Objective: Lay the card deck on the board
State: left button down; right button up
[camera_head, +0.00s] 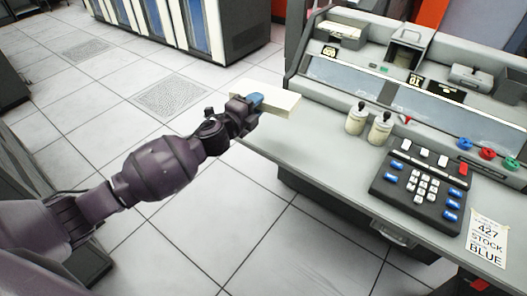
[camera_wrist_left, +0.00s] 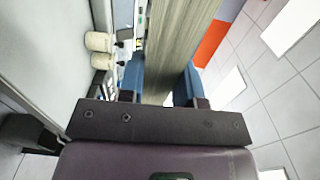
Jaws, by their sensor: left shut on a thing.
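The card deck (camera_head: 282,103) is a cream block held out over the left end of the grey console desk (camera_head: 300,140). I cannot tell whether it touches the desk top. My left gripper (camera_head: 256,100) is shut on its near end with blue fingertips. In the left wrist view the deck (camera_wrist_left: 178,45) shows its layered side between the two blue fingers of the gripper (camera_wrist_left: 160,85). No separate board is clear to me; the flat desk top is the nearest surface. My right gripper is in neither view.
Two cream bottles (camera_head: 357,118) with black tops stand on the desk right of the deck. A black keypad (camera_head: 421,184) and a paper sign (camera_head: 487,238) reading "427 STOCK BLUE" lie further right. The desk's left part is bare.

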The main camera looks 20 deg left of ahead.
pick_arm(q)
notch_tip(320, 180, down, 20)
jog(key=b, duration=0.9)
jog(key=c, duration=0.8)
grip_release()
jog(key=shift+f, duration=0.1)
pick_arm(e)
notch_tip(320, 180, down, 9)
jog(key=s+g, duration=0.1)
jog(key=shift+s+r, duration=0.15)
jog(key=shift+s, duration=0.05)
pick_arm(q)
jog(key=p+v, duration=0.1)
jog(key=v, duration=1.1)
jog(key=shift+r, duration=0.25)
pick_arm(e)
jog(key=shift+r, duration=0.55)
